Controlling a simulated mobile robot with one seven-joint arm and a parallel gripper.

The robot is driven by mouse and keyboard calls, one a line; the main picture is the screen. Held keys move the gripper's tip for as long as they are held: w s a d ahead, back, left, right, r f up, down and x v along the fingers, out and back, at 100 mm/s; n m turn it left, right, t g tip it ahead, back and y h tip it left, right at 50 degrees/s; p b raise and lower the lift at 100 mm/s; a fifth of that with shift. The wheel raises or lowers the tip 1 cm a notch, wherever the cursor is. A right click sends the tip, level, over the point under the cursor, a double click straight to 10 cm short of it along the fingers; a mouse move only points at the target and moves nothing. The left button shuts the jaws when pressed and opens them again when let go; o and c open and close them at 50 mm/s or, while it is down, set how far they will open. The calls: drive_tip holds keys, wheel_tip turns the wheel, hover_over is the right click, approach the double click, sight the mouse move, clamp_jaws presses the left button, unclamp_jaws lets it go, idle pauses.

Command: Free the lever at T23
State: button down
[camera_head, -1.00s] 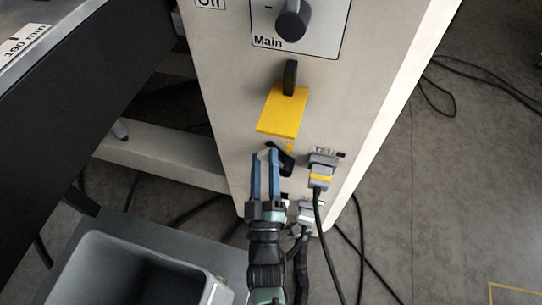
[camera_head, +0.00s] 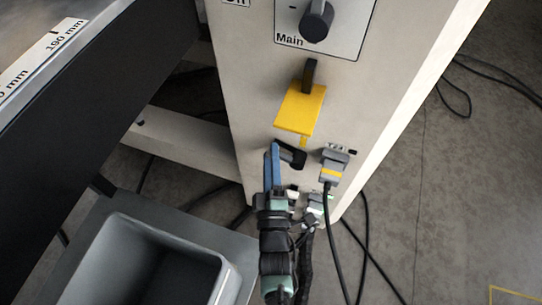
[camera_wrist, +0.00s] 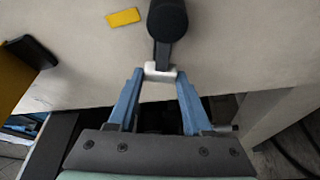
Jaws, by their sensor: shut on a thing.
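The black lever (camera_head: 292,156) sticks out of the pale cabinet front, below a small yellow tag. In the wrist view the lever (camera_wrist: 167,18) shows a thick dark rounded end and a thinner grey stem. My gripper (camera_head: 273,150) is at the lever's left end, with its blue fingers close together. In the wrist view my gripper (camera_wrist: 161,72) has its pale fingertips shut on the lever's stem. The fingertips hide part of the stem. To the right, a grey connector (camera_head: 333,165) with a yellow band is plugged in under a small label, too small to read surely.
A yellow plate (camera_head: 300,108) with a black handle sits above the lever, below the Main switch (camera_head: 317,20). A grey bin (camera_head: 125,230) stands at lower left. Another connector (camera_head: 318,205) and hanging cables lie close to my gripper's right. Floor at right has loose cables.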

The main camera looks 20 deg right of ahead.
drive_tip(key=shift+c, duration=1.6)
unclamp_jaws()
drive_tip(key=shift+s, duration=0.1)
drive_tip(key=p+v, duration=0.1)
drive_tip(key=v, duration=1.2)
